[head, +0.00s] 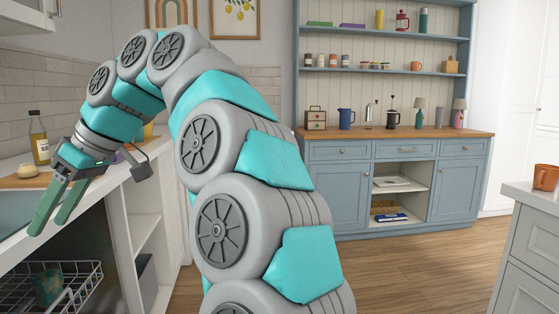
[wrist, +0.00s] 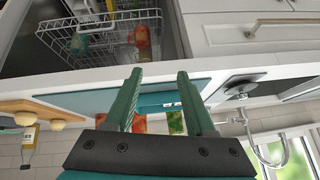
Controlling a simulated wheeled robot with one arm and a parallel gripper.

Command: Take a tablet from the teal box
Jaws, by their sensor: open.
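My gripper (head: 48,226) is open and empty, with its two green fingers hanging over the front edge of the left counter in the head view. In the wrist view my gripper (wrist: 159,74) shows its fingers apart. A small teal item with pale marks (wrist: 152,103) shows between the fingers, beyond the tips' line; it may be the teal box, but it is partly hidden and I cannot tell if it is open. No tablet can be made out. A teal-blue flat surface (wrist: 75,100) lies on the counter around it.
Below the counter is a pulled-out wire rack (head: 75,284) with dishes. A sink tap (wrist: 270,150) shows at right. The floor (head: 410,270) is clear.

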